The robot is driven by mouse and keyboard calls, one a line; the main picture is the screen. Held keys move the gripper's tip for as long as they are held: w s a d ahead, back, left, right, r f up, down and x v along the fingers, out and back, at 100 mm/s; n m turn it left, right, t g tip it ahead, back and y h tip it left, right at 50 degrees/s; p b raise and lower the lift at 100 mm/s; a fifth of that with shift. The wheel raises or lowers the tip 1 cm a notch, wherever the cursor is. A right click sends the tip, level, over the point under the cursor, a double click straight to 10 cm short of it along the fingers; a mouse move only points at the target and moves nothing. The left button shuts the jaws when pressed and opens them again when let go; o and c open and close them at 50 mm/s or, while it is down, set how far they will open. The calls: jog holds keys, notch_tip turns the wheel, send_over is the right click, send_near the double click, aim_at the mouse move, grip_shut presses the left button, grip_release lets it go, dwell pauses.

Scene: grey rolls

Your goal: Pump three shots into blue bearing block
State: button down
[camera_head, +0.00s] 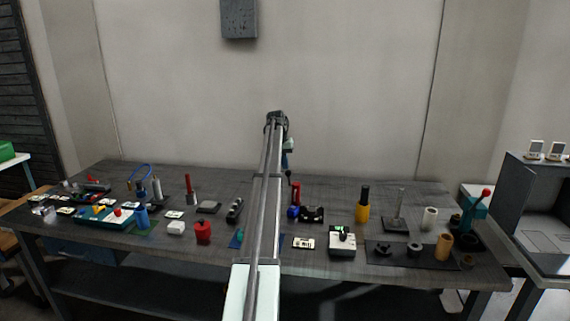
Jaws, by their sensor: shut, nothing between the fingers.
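A small blue block (293,212), which looks like the blue bearing block, sits mid-table just right of my arm. A red upright cylinder (296,191) stands right behind it, and a black block (312,214) is beside it on the right. My gripper (289,178) points down above and behind the blue block, close to the red cylinder. It is shut and empty. Whether it touches anything is too small to tell. A teal lever pump with a red knob (486,192) stands at the right end. A red can (203,231) stands left of my arm.
The grey table (335,268) is crowded. A yellow bottle with black cap (362,208), a spindle on a plate (398,220) and a dark mat (400,262) with several rolls are right. A parts tray (88,219) and blue bottle (141,219) are left. My arm hides the middle.

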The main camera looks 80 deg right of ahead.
jog(key=a+f+h, duration=0.8)
jog(key=f, duration=0.1)
jog(key=shift+a+f+m+h, duration=0.3)
jog(key=shift+a+h, duration=0.1)
dwell(0.7)
dwell(0.5)
jog(key=w+d+r+v, duration=0.1)
jog(key=v, duration=1.2)
jog(key=shift+w+d+r, duration=0.25)
jog(key=shift+w+d, duration=0.1)
